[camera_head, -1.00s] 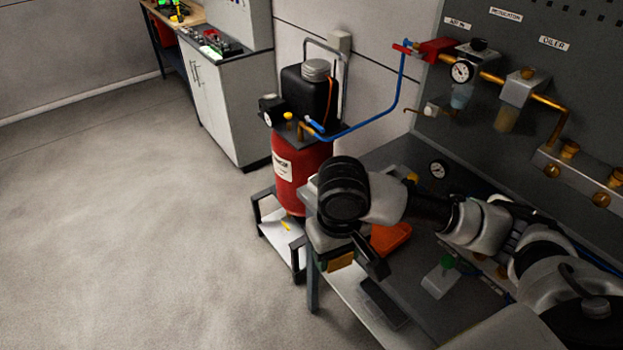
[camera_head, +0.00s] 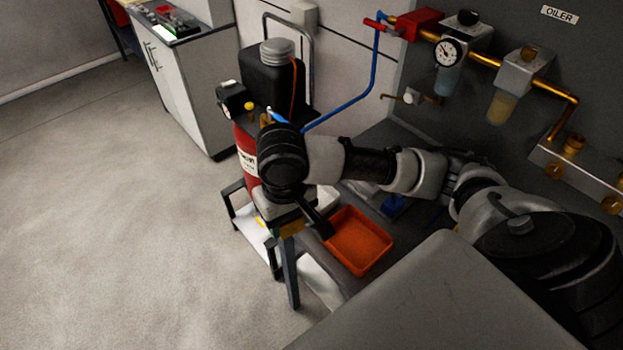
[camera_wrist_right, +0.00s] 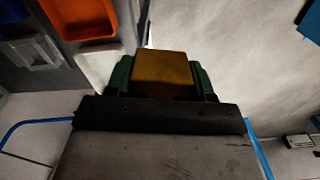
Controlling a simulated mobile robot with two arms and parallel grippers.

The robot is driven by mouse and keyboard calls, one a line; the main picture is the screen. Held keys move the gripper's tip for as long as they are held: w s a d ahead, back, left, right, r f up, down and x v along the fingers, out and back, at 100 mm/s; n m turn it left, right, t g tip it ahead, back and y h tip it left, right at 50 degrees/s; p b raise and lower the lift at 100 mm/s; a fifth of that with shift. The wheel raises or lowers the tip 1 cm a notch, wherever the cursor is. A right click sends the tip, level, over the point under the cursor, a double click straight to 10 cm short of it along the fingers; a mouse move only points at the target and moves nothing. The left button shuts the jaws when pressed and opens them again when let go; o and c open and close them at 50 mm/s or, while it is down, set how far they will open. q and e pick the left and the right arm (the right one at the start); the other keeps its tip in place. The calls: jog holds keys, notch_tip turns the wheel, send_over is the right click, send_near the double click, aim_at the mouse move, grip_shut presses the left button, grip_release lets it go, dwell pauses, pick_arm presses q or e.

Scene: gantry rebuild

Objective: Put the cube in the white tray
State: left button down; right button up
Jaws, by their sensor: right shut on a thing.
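My right gripper (camera_wrist_right: 165,78) is shut on a yellow-brown cube (camera_wrist_right: 164,66), held between its green fingertips. In the head view the cube (camera_head: 291,229) shows just below my wrist, at the left end of the grey bench. The white tray (camera_wrist_right: 98,64) lies to the left of the cube in the wrist view, beside an orange tray (camera_wrist_right: 84,20). In the head view only a bit of the white tray (camera_head: 327,198) shows, mostly hidden behind my right arm. The cube is apart from the tray. My left gripper is out of view.
The orange tray (camera_head: 358,241) sits on the bench near its front. A clear box (camera_wrist_right: 38,50) and a blue item (camera_head: 393,204) are also on the bench. A red tank (camera_head: 246,160) on a low cart stands left of my wrist. Floor at left is clear.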

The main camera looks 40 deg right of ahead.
jog(key=shift+m, duration=0.4)
jog(key=f, duration=0.1)
jog(key=w+d+f+b, duration=0.1)
jog(key=f+b, duration=0.1)
jog(key=shift+w+d+f, duration=0.25)
jog(key=shift+d, duration=0.1)
jog(key=w+d+f+m+b, duration=0.1)
jog(key=w+d+b, duration=0.15)
jog(key=d, duration=0.75)
jog(key=w+d+f+m+b, duration=0.15)
jog(key=w+d, duration=0.25)
jog(key=d, duration=0.7)
jog(key=shift+n, duration=0.45)
jog(key=w+a+f+p, duration=0.1)
jog(key=w+a+f, duration=0.1)
jog(key=a, duration=0.1)
jog(key=w+a+f, duration=0.2)
jog(key=w+a+f+p, duration=0.1)
jog(key=w+a+f, duration=0.1)
jog(key=a, duration=0.1)
jog(key=shift+w+a+f+p, duration=0.3)
jog(key=shift+a+p, duration=0.05)
jog(key=shift+a+f, duration=0.15)
jog(key=shift+f, duration=0.05)
jog(key=shift+f+p, duration=0.45)
jog(key=shift+f, duration=1.5)
jog(key=shift+f, duration=0.1)
